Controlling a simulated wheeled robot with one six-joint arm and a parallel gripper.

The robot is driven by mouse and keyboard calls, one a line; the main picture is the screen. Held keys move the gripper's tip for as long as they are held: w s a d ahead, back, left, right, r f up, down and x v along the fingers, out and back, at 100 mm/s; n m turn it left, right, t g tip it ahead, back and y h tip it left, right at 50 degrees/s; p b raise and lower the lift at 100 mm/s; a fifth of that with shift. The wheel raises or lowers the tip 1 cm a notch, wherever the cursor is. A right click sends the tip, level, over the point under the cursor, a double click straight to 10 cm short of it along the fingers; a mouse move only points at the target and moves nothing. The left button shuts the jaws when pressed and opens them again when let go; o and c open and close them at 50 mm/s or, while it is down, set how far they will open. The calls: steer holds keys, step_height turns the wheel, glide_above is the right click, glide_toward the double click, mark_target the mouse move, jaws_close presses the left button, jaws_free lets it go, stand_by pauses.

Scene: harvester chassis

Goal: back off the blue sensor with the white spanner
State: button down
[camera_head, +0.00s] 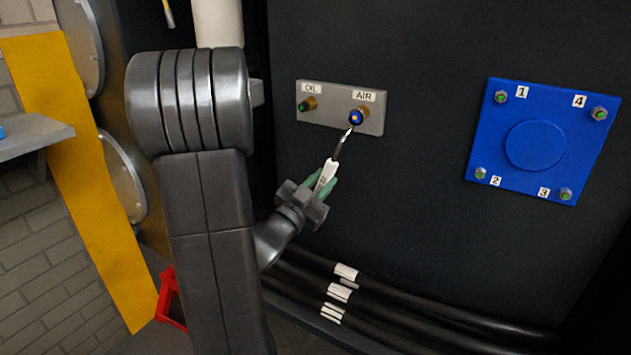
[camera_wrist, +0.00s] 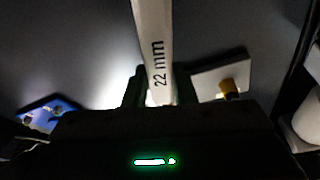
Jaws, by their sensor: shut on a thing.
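The blue sensor (camera_head: 356,117) sits in a brass fitting under the AIR label on a grey plate (camera_head: 335,119). My gripper (camera_head: 319,187) is shut on the white spanner (camera_head: 329,174), below and left of the sensor. The spanner's metal head (camera_head: 347,134) reaches up to the lower edge of the blue sensor. I cannot tell whether the head is around it or only beside it. In the wrist view the spanner handle (camera_wrist: 155,50) reads 22 mm and stands between the fingers. The spanner's head and the blue sensor are out of that view.
A blue plate (camera_head: 537,180) with numbered bolts is at the right. Black hoses (camera_head: 400,312) run along the bottom. The dark panel between is clear.

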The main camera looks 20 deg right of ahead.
steer(key=shift+s+d+f+n, duration=0.1)
steer(key=shift+s+d+n, duration=0.15)
steer(key=shift+n, duration=0.15)
steer(key=s+d+n, duration=0.1)
steer(key=s+d+n+t+b, duration=0.1)
steer(key=shift+s+f+n+y, duration=0.1)
steer(key=shift+f+n+y, duration=0.2)
steer(key=shift+n+y, duration=0.1)
steer(key=shift+s, duration=0.1)
stand_by(0.3)
steer(key=shift+s+d+n+t+y, duration=0.15)
steer(key=shift+s+d+n+t, duration=0.15)
steer(key=shift+s+d+n, duration=0.35)
steer(key=shift+s+d+n+t+y, duration=0.15)
steer(key=shift+s+d+n+t, duration=0.2)
steer(key=shift+n, duration=0.5)
steer(key=shift+s, duration=0.1)
steer(key=shift+s+d+n+b, duration=0.2)
steer(key=shift+d+n+b, duration=0.05)
steer(key=shift+n+b, duration=0.15)
